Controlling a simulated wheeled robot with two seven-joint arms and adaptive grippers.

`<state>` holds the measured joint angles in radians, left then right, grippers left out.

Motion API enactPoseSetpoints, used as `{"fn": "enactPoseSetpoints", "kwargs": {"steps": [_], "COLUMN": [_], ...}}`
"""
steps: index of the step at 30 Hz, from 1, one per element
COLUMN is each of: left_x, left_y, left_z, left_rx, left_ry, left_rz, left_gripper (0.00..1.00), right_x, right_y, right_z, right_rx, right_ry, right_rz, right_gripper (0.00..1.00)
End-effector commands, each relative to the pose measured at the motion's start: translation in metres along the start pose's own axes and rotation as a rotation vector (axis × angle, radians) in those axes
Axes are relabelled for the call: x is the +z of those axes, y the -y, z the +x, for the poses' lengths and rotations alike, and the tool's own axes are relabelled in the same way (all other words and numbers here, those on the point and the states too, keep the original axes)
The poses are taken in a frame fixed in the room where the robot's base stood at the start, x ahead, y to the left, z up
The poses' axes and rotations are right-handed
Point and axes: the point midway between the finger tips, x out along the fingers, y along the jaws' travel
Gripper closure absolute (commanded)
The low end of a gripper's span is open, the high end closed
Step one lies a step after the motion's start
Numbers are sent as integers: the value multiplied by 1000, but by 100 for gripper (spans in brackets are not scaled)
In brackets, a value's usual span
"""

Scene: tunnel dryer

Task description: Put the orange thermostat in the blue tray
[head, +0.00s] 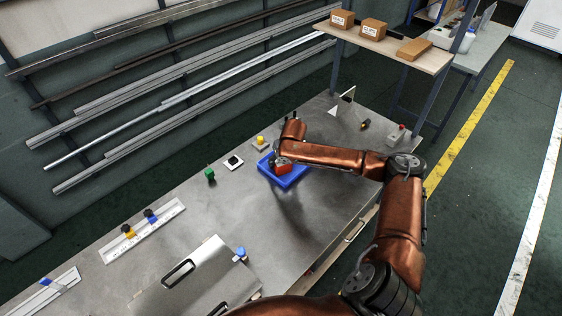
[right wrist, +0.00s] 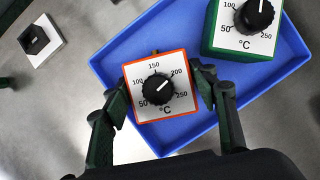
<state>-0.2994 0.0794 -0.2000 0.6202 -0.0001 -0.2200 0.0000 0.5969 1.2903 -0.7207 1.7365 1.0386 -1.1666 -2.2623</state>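The orange thermostat (right wrist: 134,79), a square box with a white dial face and black knob, is between the two fingers of my right gripper (right wrist: 160,84). The fingers press on its left and right sides. It is over the blue tray (right wrist: 118,52); I cannot tell whether it touches the tray floor. In the head view, my right gripper (head: 281,161) and the orange thermostat (head: 283,169) are over the blue tray (head: 297,178). A green thermostat (right wrist: 236,42) is at the tray's upper right in the wrist view. My left gripper is not in view.
A screwdriver (head: 365,124) lies to the right. A shelf with boxes (head: 373,28) stands at the back right.

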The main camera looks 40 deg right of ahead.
Motion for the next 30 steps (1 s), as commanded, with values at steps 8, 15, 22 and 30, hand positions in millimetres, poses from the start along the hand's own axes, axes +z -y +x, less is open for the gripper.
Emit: {"fn": "enactPoseSetpoints", "kwargs": {"steps": [8,15,22,30], "left_x": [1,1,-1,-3], "left_y": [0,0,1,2], "left_z": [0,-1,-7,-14], "left_rx": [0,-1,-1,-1], "left_ry": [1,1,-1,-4], "left_rz": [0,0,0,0], "left_gripper": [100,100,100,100], "right_x": [0,0,2,1], "right_y": [0,0,1,1], "right_z": [0,-4,-41,-95], "right_rx": [0,1,0,-1], "right_ry": [0,1,4,2], "right_rz": [0,0,-2,0], "right_gripper": [32,32,32,32]}}
